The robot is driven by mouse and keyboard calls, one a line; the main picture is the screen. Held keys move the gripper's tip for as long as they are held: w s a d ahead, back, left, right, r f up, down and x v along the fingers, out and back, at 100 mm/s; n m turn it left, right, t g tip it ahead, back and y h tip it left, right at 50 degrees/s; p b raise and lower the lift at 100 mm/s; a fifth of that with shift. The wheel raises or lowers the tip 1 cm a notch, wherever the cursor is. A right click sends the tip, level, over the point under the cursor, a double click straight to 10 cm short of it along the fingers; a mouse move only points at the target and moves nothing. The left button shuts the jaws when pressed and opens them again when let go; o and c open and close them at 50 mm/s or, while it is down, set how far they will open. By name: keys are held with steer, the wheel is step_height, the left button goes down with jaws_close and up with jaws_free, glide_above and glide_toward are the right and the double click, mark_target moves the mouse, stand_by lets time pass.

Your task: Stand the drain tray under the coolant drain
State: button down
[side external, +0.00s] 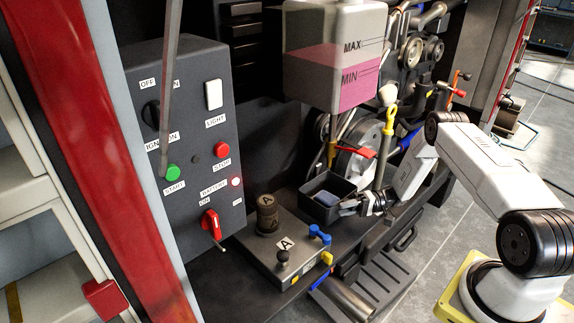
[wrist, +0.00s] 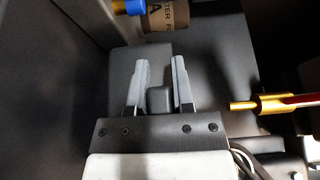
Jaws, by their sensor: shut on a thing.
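A black open box, which looks like the drain tray (side external: 345,186), sits behind the control box on the dark deck in the side view, with a blue-grey block inside. My gripper (side external: 350,206) is at its near right side. In the wrist view my gripper (wrist: 160,80) has its two grey fingers on either side of a short dark block (wrist: 160,101), with the fingers shut on it. I cannot tell whether this block is part of the tray. A brass fitting with a red rod (wrist: 262,103) lies right of the fingers; whether it is the coolant drain is unclear.
A tank with pink liquid (side external: 335,70) hangs above the box. A red lever (side external: 358,151) and hoses crowd the space behind. A grey control box (side external: 270,257) with a brown cylinder (side external: 267,213) stands in front. A brown labelled canister (wrist: 168,14) is ahead of the fingers.

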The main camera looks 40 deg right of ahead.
mark_target(333, 219)
steer(key=shift+w+d+f, duration=0.1)
steer(key=shift+w+f, duration=0.3)
steer(key=shift+f, duration=1.55)
steer(key=shift+f, duration=0.2)
steer(key=shift+c, duration=2.4)
jaws_free()
steer(key=shift+r, duration=0.15)
steer(key=shift+s+d, duration=0.1)
steer(key=shift+d, duration=0.1)
steer(key=v, duration=1.1)
steer(key=shift+s+d, duration=0.15)
steer(key=shift+d, duration=0.15)
